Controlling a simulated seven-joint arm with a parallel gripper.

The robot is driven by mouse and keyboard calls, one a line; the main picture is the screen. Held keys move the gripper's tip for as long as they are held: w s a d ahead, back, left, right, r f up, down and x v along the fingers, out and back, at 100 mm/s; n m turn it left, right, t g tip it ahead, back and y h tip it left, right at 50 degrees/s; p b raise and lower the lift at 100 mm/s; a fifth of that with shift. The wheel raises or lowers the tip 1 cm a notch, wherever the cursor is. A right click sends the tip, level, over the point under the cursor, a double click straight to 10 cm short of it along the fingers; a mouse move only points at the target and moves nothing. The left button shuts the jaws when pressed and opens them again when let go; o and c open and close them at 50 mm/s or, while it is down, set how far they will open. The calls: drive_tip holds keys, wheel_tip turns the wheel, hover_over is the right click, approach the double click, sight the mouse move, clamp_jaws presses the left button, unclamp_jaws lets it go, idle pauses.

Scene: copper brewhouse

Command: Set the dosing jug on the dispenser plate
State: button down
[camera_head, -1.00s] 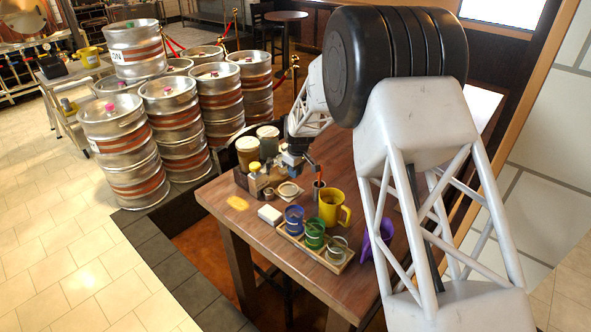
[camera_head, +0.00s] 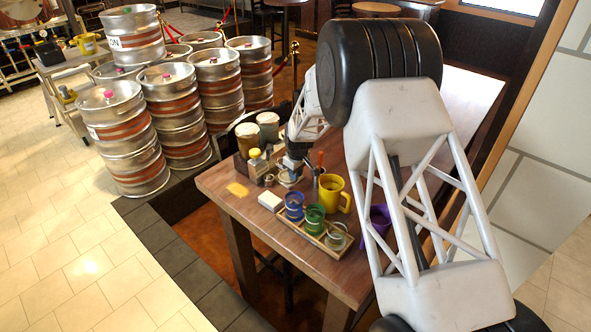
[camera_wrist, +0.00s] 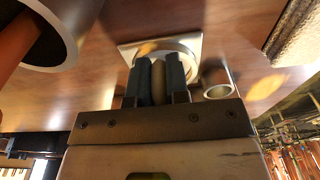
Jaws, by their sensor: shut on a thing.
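My gripper (camera_wrist: 158,88) points down with its two dark fingers shut on a narrow tan-brown piece (camera_wrist: 158,80). I take this piece to be part of the dosing jug; the rest of it is hidden. Just beyond the fingertips lies a pale square plate (camera_wrist: 128,48) with a round ring on it, which looks like the dispenser plate. In the head view my gripper (camera_head: 292,170) is low over this plate (camera_head: 287,183), partly covering it. Whether the held thing touches the plate cannot be told.
A small metal cup (camera_wrist: 217,90) stands close right of the fingers in the wrist view. A metal cylinder with an orange rod (camera_wrist: 15,45) is at left. A yellow mug (camera_head: 331,194), a wooden tray (camera_head: 287,224) of coloured cups and a purple vessel (camera_head: 379,219) stand nearby.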

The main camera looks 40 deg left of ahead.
drive_tip(key=shift+f, duration=0.65)
idle(0.4)
drive_tip(key=c, duration=1)
unclamp_jaws()
drive_tip(key=shift+r, duration=0.2)
drive_tip(key=shift+d+r, duration=0.2)
drive_tip(key=shift+r, duration=1.7)
drive_tip(key=shift+d+r, duration=0.15)
drive_tip(key=shift+r, duration=1.7)
drive_tip(key=shift+s, duration=0.1)
